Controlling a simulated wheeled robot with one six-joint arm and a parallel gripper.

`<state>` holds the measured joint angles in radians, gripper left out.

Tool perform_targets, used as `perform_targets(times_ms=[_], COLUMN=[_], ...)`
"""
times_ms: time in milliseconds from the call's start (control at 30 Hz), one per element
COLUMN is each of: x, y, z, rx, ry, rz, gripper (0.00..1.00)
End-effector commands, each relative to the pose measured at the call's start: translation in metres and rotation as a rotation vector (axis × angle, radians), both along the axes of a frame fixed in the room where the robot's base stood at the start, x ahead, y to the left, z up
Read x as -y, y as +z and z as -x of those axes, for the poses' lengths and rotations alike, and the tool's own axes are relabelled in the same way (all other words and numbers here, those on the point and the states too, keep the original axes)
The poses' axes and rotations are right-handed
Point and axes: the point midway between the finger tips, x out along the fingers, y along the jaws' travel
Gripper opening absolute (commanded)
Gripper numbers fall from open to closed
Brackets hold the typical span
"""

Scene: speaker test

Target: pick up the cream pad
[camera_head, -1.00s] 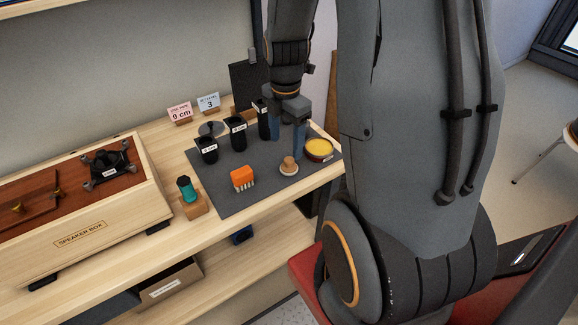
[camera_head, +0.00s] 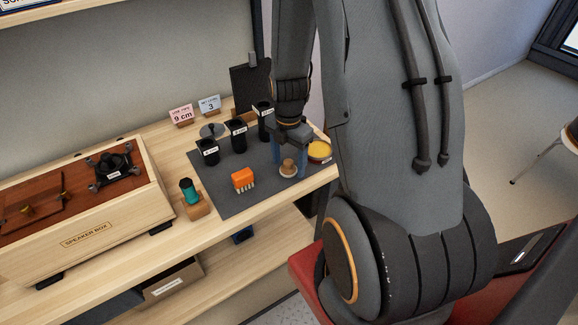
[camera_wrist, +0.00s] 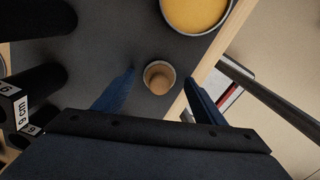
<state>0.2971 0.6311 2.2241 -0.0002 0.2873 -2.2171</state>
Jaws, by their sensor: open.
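The cream pad (camera_head: 287,173), a small pale round piece with a tan knob on top, stands on the dark grey mat (camera_head: 228,203) near the table's right end. In the wrist view, the pad (camera_wrist: 152,67) shows from above, between the two fingertips. My gripper (camera_head: 289,166) is open, pointing down, with its blue fingers on either side of the pad's knob. In the wrist view, my gripper (camera_wrist: 159,77) shows a gap on each side of the pad. Whether the fingertips reach the mat cannot be told.
A dish with a yellow top (camera_head: 319,150) stands close to the right of the pad. An orange brush (camera_head: 243,178) lies to its left. Black cups (camera_head: 236,138) stand behind. A teal-topped piece (camera_head: 189,190) and the speaker box (camera_head: 88,236) are further left. The table edge is close.

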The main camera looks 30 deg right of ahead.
Motion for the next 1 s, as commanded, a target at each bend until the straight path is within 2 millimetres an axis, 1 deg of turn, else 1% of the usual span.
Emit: perform_targets(times_ms=[133, 400, 667, 1000], x=[-0.0001, 0.0, 0.0, 0.0001], y=[-0.0086, -0.0098, -0.0097, -0.0074], z=[0.0005, -0.0001, -0.0001, -0.0006], rx=[-0.001, 0.001, 0.001, 0.002], ry=[0.0, 0.0, 0.0, -0.001], rz=[0.0, 0.0, 0.0, 0.0], gripper=[0.64, 0.64, 0.2, 0.2])
